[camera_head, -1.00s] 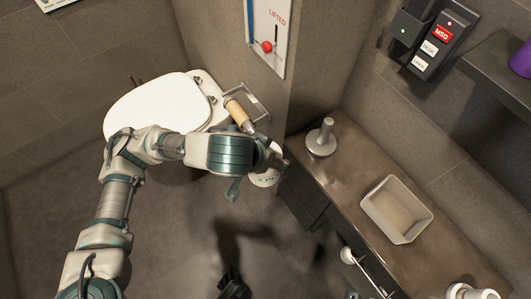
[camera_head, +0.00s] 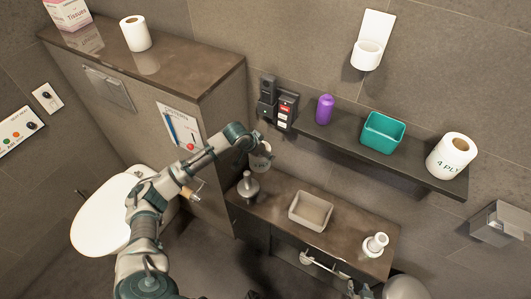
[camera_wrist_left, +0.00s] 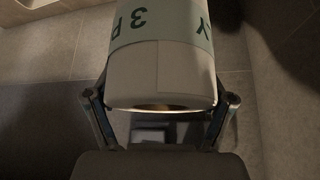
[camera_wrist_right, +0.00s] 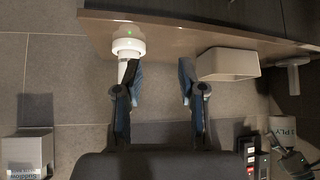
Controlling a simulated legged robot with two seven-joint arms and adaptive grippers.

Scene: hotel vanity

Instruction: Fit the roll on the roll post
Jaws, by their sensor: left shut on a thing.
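My left gripper (camera_head: 261,144) is shut on a white paper roll (camera_head: 260,158) with green print. In the left wrist view the roll (camera_wrist_left: 160,75) sits between the two fingers, and its hollow core shows at the near end. The grey metal roll post (camera_head: 248,185), on a round base, stands at the left end of the vanity counter. The roll appears above and slightly right of the post; the height between them is unclear. My right gripper (camera_wrist_right: 157,90) is open and empty in its wrist view, in front of the counter.
A beige tray (camera_head: 292,222) stands on the counter right of the post, with a white stand (camera_head: 376,246) at the far right end. A wall shelf above holds a purple bottle (camera_head: 325,108), a teal bin (camera_head: 383,132) and a 4 PLY roll (camera_head: 452,156).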

